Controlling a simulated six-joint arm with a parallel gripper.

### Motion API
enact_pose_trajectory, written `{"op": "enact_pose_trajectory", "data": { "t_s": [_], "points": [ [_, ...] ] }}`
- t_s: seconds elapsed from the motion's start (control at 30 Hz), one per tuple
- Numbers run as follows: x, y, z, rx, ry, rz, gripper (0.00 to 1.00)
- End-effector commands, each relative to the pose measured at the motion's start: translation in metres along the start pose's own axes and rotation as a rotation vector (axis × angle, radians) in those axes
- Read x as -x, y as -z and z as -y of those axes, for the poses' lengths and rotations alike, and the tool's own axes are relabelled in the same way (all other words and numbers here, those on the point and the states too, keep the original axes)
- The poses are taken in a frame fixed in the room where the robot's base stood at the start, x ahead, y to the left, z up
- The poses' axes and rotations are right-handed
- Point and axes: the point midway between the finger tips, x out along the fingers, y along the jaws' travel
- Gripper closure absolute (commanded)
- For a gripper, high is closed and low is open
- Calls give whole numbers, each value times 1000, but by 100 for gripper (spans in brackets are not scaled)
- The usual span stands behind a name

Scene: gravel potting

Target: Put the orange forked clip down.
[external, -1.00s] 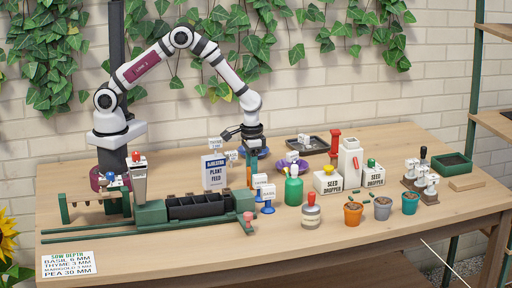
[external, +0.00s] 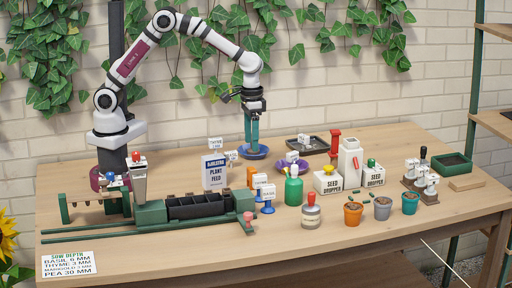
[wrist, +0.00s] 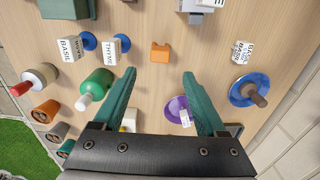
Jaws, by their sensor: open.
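The orange forked clip (wrist: 160,52) rests on the bare wooden table, apart from my fingers, beyond their tips in the wrist view. In the external view the clip (external: 251,176) stands behind the small white labels, which partly hide it. My gripper (external: 251,147) is open and empty, raised above the clip with its teal fingers pointing down. In the wrist view my gripper (wrist: 159,74) has its two fingers spread wide, with only table between the tips.
Basil and thyme labels on blue stands (wrist: 117,48) are close to the clip. A green bottle (external: 293,190), a purple dish (external: 290,165) and a blue saucer (external: 258,153) stand around it. The plant feed box (external: 214,173) is to its left.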

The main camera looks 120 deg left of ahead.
Motion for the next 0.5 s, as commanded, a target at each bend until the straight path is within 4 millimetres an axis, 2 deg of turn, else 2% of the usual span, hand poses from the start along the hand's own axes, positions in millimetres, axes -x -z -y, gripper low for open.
{"op": "enact_pose_trajectory", "data": {
  "t_s": [0.17,0.27,0.37,0.4,0.43,0.5],
  "points": [
    [8,-1,0,-1,0,1,26],
    [24,-18,-5,-77,6,-5,26],
    [63,-80,-9,-318,33,-12,26],
    [78,-113,-7,-446,48,-12,26],
    [87,-138,-2,-545,62,-12,26],
    [99,-192,14,-767,92,-14,26]
  ]
}}
